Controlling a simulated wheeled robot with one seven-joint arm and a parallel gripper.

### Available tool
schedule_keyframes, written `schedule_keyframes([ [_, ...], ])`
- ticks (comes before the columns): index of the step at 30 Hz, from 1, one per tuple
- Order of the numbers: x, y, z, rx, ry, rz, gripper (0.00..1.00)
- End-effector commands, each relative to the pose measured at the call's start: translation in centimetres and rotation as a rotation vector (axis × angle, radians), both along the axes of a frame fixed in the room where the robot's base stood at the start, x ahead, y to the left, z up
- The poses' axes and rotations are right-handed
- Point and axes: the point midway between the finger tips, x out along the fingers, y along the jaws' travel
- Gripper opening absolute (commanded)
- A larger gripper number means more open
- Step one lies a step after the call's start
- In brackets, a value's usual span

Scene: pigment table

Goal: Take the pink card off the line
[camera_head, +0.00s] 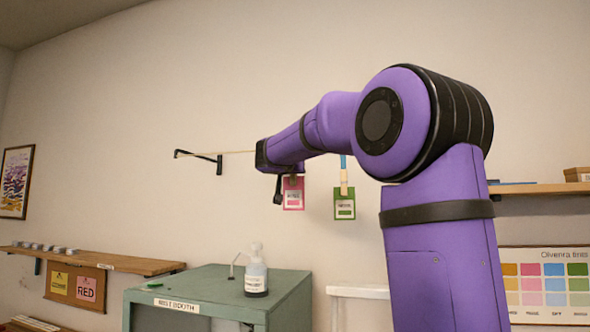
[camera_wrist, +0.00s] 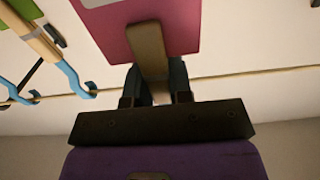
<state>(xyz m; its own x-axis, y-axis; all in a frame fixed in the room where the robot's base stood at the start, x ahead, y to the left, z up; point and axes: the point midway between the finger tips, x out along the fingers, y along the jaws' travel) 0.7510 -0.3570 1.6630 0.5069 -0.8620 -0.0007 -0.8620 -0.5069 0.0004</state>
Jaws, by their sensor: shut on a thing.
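The pink card (camera_head: 293,194) hangs below the end of my arm in the head view. It also fills the top middle of the wrist view (camera_wrist: 180,32), with a wooden peg (camera_wrist: 148,45) clipped on it. My gripper (camera_wrist: 157,72) is shut on this peg, one dark finger on each side. The thin line (camera_head: 238,152) runs from a black wall bracket towards my gripper. In the wrist view the line (camera_wrist: 225,76) passes behind the fingers. Whether the pink card's peg still joins the line is hidden by my gripper.
A green card (camera_head: 344,205) hangs close to the right, from a peg (camera_head: 344,180) on a blue hook. A green cabinet (camera_head: 215,280) with a pump bottle (camera_head: 256,272) stands below. A wooden shelf (camera_head: 95,260) is at the left. Open air lies left of the cards.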

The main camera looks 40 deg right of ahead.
Motion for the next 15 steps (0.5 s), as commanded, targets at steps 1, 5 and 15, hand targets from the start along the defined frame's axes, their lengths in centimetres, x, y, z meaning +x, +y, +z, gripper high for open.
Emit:
schedule_keyframes([
  [1, -0.1, 0.2, 0.1, -0.001, -0.001, 0.001, 0.01],
  [5, -0.4, 0.7, 0.1, 0.0, -0.001, 0.001, 0.01],
  [15, -1.1, 1.9, 0.1, -0.001, -0.001, 0.001, 0.01],
])
